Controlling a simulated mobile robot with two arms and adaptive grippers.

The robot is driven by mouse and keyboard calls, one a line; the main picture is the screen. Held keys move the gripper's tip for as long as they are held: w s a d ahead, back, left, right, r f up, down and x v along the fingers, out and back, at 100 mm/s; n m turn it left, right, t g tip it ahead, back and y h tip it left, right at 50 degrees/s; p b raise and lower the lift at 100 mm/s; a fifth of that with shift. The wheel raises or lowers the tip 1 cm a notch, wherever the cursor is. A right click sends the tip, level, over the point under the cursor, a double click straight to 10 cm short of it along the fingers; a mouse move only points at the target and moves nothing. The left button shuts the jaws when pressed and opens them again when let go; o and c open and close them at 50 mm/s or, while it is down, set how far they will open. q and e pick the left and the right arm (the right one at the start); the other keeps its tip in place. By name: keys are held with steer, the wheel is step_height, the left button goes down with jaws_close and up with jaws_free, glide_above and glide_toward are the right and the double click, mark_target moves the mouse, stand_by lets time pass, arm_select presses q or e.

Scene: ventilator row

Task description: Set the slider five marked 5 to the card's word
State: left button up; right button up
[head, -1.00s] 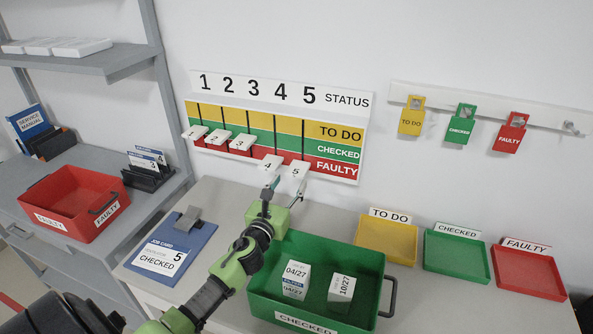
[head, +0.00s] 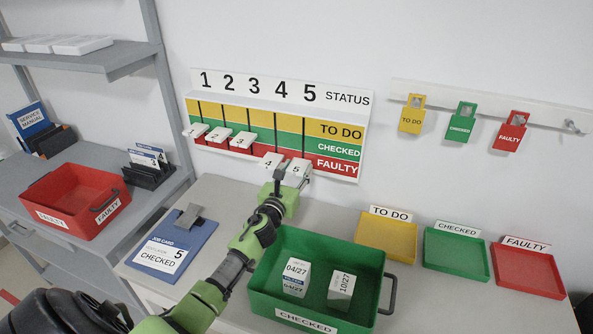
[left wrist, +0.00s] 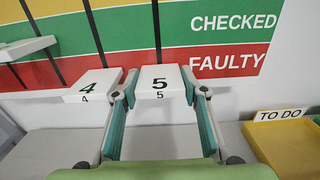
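The white slider marked 5 (head: 299,170) is on the status board's fifth column, low at the red FAULTY row. It also shows in the left wrist view (left wrist: 160,83). My left gripper (head: 291,180) is at that slider, one finger on each side of it. The fingers stand apart, with a narrow gap seeming to show at the slider's left side in the left wrist view. The job card (head: 165,253) on a blue clipboard reads 5 and CHECKED. The status board (head: 340,131) has yellow TO DO, green CHECKED and red FAULTY rows. My right gripper is not in view.
Slider 4 (head: 270,161) is close beside the left finger, also low. Sliders 1, 2 and 3 (head: 242,141) sit higher. A green CHECKED crate (head: 370,262) with two boxes stands below my arm. Yellow, green and red trays (head: 528,275) stand at right.

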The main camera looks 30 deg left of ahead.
mark_target(296, 170)
arm_select(q)
steer(key=shift+r+p, duration=2.7)
steer(key=shift+r, duration=0.4)
steer(key=o, duration=1.3)
steer(key=shift+o, duration=0.2)
steer(key=shift+f, duration=0.1)
steer(key=shift+s, duration=0.25)
steer(key=v, duration=1.1)
steer(key=shift+s, duration=0.25)
